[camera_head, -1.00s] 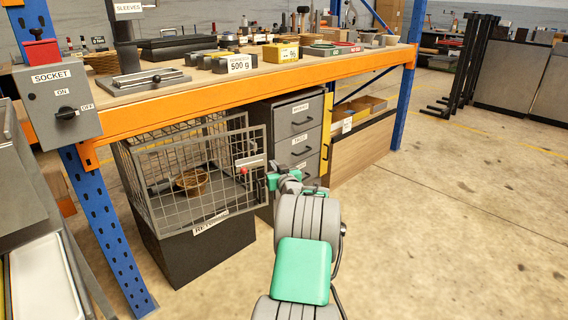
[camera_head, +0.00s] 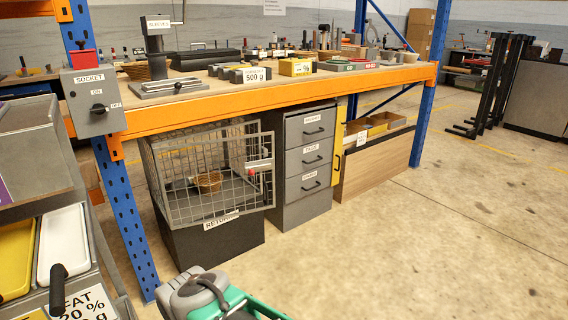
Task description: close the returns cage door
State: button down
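The returns cage (camera_head: 150,175) is a grey wire-mesh box on a black base under the orange-edged bench. Its mesh door (camera_head: 222,190) faces me, with a handle with red parts (camera_head: 252,172) near the right edge. The door's right edge reaches slightly past the black base; I cannot tell whether it is fully shut. Part of my green and grey arm shows at the bottom, apart from the cage. My gripper's fingertips are not in view.
A grey drawer unit (camera_head: 308,160) stands right of the cage, beside a yellow upright and a wooden bin. A blue post (camera_head: 122,215) stands at the front left. Shelves with trays (camera_head: 62,240) are at the left. The floor (camera_head: 400,250) to the right is clear.

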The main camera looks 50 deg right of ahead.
aim_at(272, 160)
jog(key=u, duration=0.05)
jog(key=k, duration=0.6)
jog(key=z, duration=0.7)
jog(key=i, duration=1.75)
jog(key=u, duration=0.8)
